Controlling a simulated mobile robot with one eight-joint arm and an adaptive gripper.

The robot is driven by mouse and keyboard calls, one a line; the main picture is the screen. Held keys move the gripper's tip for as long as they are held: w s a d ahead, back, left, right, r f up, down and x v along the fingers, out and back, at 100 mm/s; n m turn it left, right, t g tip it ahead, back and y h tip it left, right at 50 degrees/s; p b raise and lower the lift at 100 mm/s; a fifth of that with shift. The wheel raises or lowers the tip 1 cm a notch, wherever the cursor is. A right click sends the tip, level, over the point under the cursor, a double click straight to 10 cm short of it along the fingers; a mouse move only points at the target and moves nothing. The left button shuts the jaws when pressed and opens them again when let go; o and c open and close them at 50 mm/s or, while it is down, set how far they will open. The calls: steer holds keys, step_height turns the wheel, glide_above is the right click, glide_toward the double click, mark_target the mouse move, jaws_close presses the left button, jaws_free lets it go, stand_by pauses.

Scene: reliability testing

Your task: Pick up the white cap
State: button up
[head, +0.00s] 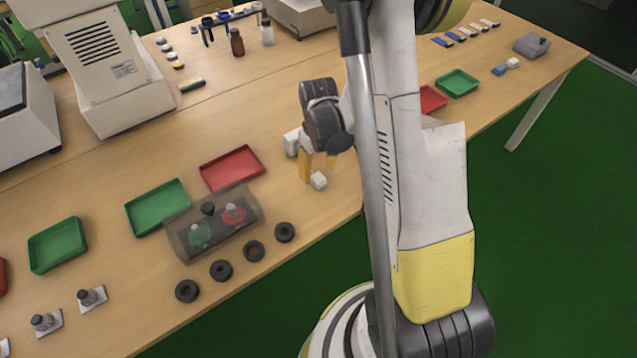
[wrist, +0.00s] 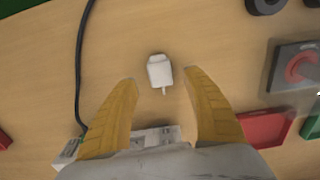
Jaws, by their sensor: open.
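A small white piece (head: 319,181), which I take to be the white cap, lies on the wooden table near its front edge. In the wrist view the white piece (wrist: 160,71) has a blocky body and a thin tab pointing towards my gripper. My gripper (head: 319,171) is low over the table, with its yellow fingers beside the piece. In the wrist view my gripper (wrist: 161,77) is open, with one finger on each side and visible gaps to the piece. Nothing is held.
A white block with slots (wrist: 152,137) is partly hidden behind the fingers. A black cable (wrist: 80,65) runs along the left. A red tray (head: 232,168), a green tray (head: 158,207), a clear-covered box with knobs (head: 180,245) and several black rings (head: 284,232) stand to the left.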

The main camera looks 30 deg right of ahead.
mark_target(318, 178)
step_height(318, 178, down, 4)
steer(key=shift+s+f+b, duration=0.1)
steer(key=shift+s+b, duration=0.05)
steer(key=shift+b, duration=0.8)
steer(key=c, duration=0.9)
steer(key=shift+c, duration=0.2)
steer(key=shift+r+p, duration=0.4)
steer(key=shift+r, duration=0.2)
steer(key=r, duration=0.1)
steer(key=r+p, duration=0.2)
steer(key=r, duration=0.1)
steer(key=shift+s+d, duration=0.25)
steer(key=shift+s, duration=0.1)
steer(key=s+d+r+p, duration=0.3)
steer(key=s+d+r, duration=0.3)
steer(key=s+d, duration=0.1)
steer(key=shift+s, duration=0.7)
